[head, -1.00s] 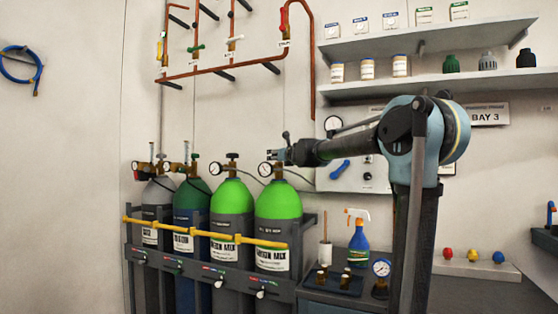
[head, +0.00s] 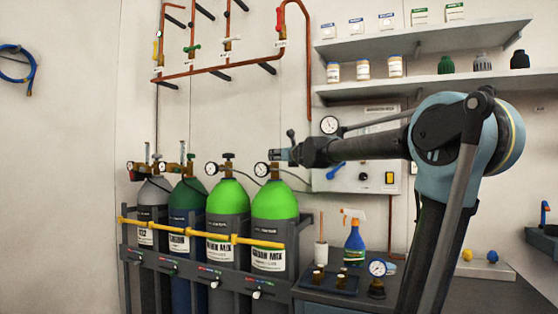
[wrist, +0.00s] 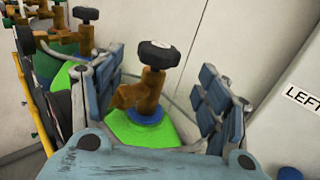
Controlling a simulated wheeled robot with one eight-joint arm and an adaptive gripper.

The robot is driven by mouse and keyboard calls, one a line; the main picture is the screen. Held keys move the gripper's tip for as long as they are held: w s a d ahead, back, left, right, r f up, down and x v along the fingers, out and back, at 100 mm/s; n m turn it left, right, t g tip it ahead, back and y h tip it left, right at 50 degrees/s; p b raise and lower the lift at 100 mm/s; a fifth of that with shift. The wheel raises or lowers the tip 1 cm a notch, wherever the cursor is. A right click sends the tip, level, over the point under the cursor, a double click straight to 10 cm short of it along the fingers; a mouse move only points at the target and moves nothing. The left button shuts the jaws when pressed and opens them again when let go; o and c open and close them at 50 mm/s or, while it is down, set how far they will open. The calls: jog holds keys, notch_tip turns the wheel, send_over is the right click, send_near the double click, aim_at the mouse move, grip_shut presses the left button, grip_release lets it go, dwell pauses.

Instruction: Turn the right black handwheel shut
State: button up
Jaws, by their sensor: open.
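The right black handwheel (wrist: 159,53) sits on a brass valve (wrist: 148,92) atop the right bright green cylinder (head: 274,200). In the wrist view the wheel and its stem stand between the two fingers of my gripper (wrist: 160,68). The fingers are apart, with visible gaps to the valve on both sides. In the head view my gripper (head: 281,155) is level with the cylinder's valve top and hides the wheel there. The left black handwheel (head: 229,155) on the neighbouring green cylinder is clear in the head view; it also shows in the wrist view (wrist: 85,14).
A gauge (head: 261,170) and hose sit beside the right valve. A yellow bar (head: 205,233) crosses the cylinders. A wall panel (head: 352,178) stands behind my arm. A bench with a spray bottle (head: 354,243) and a small gauge (head: 377,268) lies to the right.

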jog(key=shift+v, duration=1.7)
jog(key=shift+f, duration=0.1)
